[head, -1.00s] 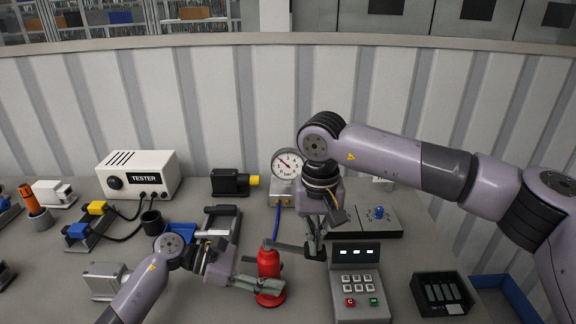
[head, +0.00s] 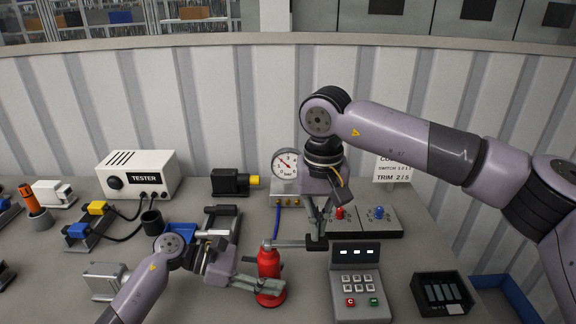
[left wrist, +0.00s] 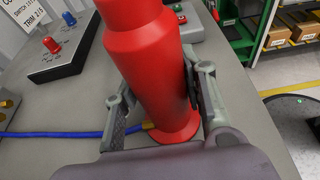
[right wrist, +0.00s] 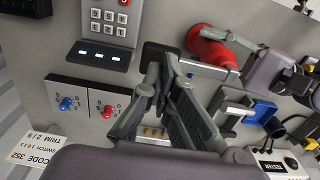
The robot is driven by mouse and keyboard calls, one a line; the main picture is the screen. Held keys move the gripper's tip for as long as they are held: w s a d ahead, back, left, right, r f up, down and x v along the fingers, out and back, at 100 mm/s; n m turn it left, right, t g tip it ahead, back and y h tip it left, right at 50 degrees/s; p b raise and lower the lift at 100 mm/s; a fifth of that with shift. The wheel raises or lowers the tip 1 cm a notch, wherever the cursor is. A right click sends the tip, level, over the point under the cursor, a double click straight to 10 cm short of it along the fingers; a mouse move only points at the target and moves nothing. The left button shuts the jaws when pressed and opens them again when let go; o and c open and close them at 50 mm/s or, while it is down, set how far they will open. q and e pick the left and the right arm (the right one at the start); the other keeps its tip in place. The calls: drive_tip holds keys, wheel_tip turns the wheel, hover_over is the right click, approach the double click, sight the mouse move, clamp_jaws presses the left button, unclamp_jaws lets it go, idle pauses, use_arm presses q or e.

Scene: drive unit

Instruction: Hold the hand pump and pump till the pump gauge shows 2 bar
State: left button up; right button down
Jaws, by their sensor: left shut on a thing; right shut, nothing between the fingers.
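The red hand pump (head: 269,268) stands upright on the bench. My left gripper (head: 262,284) is shut around its body; in the left wrist view the fingers flank the red cylinder (left wrist: 150,70). The pump's lever (head: 287,244) reaches right from its top, nearly level, to a dark end grip. My right gripper (head: 318,236) is shut with nothing between its fingers, its tips at that dark grip (right wrist: 158,52). I cannot tell whether they touch it. The round pump gauge (head: 286,164) stands behind; its needle points to the upper left, too small to read exactly.
A keypad box (head: 357,284) stands close right of the pump. A panel with red and blue switches (head: 378,214) lies behind my right gripper. A blue hose (head: 277,220) runs from the gauge block toward the pump. A white tester (head: 138,175) stands at left.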

drive_tip(key=shift+r, duration=0.15)
drive_tip(key=shift+r, duration=2.4)
use_arm(q)
drive_tip(key=o, duration=1.3)
drive_tip(key=shift+a, duration=0.15)
